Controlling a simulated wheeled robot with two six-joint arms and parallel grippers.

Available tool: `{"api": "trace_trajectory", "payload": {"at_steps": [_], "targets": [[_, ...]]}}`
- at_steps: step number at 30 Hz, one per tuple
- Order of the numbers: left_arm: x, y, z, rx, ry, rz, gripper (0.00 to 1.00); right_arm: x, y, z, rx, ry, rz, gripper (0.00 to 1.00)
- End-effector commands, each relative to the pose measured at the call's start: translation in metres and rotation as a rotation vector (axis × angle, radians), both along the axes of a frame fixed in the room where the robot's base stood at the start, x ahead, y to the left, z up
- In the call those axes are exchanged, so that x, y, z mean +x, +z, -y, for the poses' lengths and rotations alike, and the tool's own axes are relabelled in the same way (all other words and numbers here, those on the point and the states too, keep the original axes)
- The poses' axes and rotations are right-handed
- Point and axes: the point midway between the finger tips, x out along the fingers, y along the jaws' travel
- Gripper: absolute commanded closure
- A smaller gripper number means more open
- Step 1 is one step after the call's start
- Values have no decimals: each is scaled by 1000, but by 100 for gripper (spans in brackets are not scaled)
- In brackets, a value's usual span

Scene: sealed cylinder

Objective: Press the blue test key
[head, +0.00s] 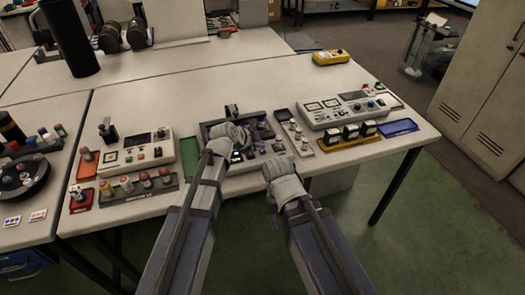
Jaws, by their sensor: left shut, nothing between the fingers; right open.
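A dark control panel (206,130) with small keys and knobs lies at the middle of the table's near side. A small bluish lit patch (237,157) shows on it just below my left gripper; I cannot tell whether it is the blue test key. My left gripper (236,136) is over the panel's left part, shut and empty, and hides part of it. I cannot tell if it touches a key. My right gripper (275,167) is open and empty by the panel's lower right, near the table's front edge.
A white instrument box (135,152) stands left of the panel, a larger one (345,108) right of it. A blue tray (398,128), a yellow tray (375,139) and a row of colored-capped bottles (145,180) line the front. The table's back is mostly clear around a yellow device (331,57).

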Motion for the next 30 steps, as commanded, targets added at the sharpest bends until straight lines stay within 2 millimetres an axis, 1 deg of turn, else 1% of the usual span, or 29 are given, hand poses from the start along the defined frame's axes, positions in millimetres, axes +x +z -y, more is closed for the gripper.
{"api": "trace_trajectory", "payload": {"at_steps": [22,30], "targets": [[0,0,0,0,0,0,100,0,0,0,0,0,0,50],[0,-8,0,0,0,0,100,0,-8,0,0,0,0,50]]}}
